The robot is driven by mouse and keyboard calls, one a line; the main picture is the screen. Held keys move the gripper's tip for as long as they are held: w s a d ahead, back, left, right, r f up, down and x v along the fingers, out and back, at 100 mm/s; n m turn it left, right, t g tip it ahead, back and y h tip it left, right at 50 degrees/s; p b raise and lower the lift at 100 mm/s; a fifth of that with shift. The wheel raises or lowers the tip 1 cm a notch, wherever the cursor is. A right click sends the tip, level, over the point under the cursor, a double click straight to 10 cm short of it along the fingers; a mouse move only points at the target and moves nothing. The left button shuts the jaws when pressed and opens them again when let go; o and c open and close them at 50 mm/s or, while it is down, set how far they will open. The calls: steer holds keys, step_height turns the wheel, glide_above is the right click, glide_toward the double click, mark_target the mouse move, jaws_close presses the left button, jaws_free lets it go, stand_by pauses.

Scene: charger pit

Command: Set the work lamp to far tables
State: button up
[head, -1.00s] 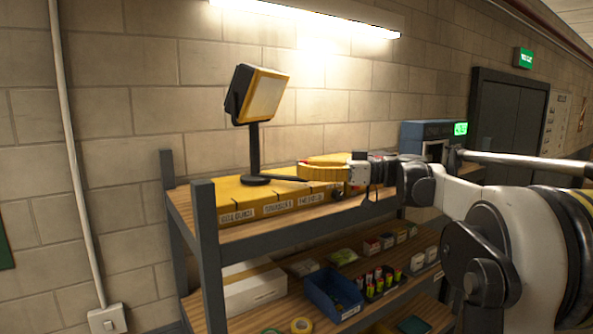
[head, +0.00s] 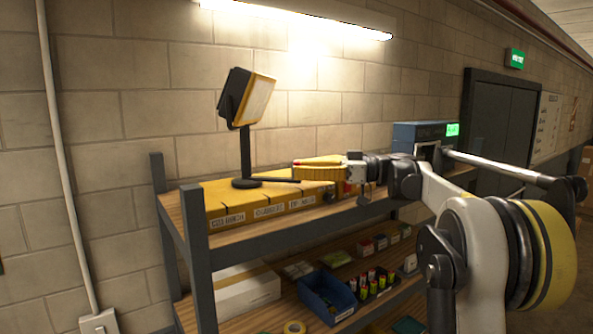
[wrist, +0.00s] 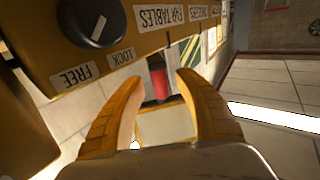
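The work lamp (head: 250,101) has a tilted yellow-and-black head on a black post, standing on a round base on the top shelf. A thin dark bar runs from its base towards my gripper (head: 298,168). In the wrist view a yellow panel (wrist: 35,38) carries a black knob (wrist: 97,20) with a white mark and upside-down labels, including FREE, LOCK and FAR TABLES. My gripper (wrist: 155,90) is open in the wrist view. A red-ended dark piece (wrist: 158,84) shows between the fingers; I cannot tell whether they touch it.
Labelled yellow boxes (head: 232,222) line the top shelf (head: 300,228). A blue bin (head: 318,300), a white box (head: 240,288) and small goods sit on the shelf below. A blue device (head: 418,133) with a green display stands at the right. A wall (head: 100,200) closes the back.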

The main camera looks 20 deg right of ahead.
steer(key=shift+a, duration=0.2)
steer(key=v, duration=1.2)
steer(key=shift+d, duration=0.2)
